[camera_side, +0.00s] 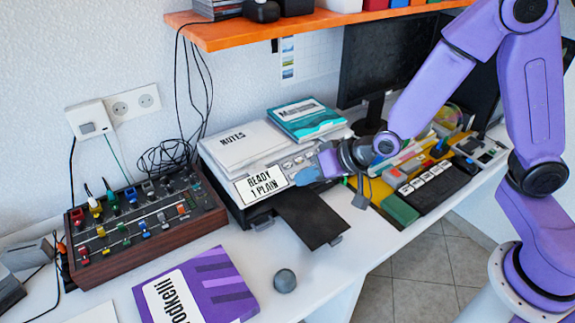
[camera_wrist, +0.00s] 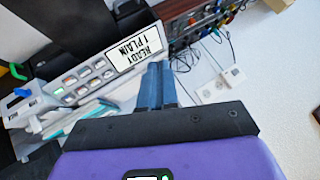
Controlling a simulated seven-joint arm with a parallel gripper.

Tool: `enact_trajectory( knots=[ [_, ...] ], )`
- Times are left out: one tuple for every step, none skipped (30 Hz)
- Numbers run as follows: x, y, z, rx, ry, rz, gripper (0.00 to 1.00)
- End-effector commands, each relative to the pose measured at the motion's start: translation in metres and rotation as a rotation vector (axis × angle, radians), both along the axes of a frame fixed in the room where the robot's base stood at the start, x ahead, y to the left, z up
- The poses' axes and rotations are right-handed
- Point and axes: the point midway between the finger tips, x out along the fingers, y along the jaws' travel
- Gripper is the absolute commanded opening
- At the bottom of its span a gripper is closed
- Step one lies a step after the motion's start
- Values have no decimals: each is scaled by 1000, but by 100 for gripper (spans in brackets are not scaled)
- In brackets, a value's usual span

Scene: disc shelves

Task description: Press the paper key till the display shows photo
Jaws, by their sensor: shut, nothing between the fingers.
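The printer (camera_side: 238,205) stands on the white desk with a sloping front panel. Its display (camera_side: 262,185) reads "READY" and "1 PLAIN"; the display also shows in the wrist view (camera_wrist: 136,48), upside down. A group of keys (camera_wrist: 84,80) lies on the panel beside the display, some lit green or red. Their labels are too small to read, so I cannot tell which is the paper key. My gripper (camera_side: 306,177) is shut and empty, with blue fingers close to the panel just right of the display. In the wrist view its fingertips (camera_wrist: 158,68) appear beside the display. I cannot tell whether they touch anything.
A "NOTES" pad (camera_side: 236,143) and a teal book (camera_side: 306,118) lie on the printer. A dark tray (camera_side: 310,218) sticks out in front. An orange shelf (camera_side: 240,32) hangs above.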

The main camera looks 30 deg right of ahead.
Motion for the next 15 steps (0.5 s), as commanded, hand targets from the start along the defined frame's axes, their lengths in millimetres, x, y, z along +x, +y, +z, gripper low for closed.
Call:
enact_trajectory(
  knots=[
    [15,-4,-6,23,-24,-57,0],
    [23,-6,-8,41,-42,-91,0],
    [33,-10,-10,63,-68,-133,0],
    [41,-14,-12,80,-87,-168,0],
    [48,-17,-14,94,-107,-198,0],
    [58,-22,-16,115,-134,-240,0],
    [65,-27,-17,128,-155,-272,0],
    [72,-31,-18,145,-177,-301,0],
    [80,-36,-20,161,-206,-338,0],
    [85,-42,-21,173,-228,-366,0],
    [90,-46,-23,184,-248,-390,0],
    [96,-52,-24,198,-275,-421,0],
    [100,-56,-24,208,-296,-442,0],
    [104,-60,-25,217,-314,-461,0],
    [107,-65,-25,228,-337,-483,0]
  ],
)
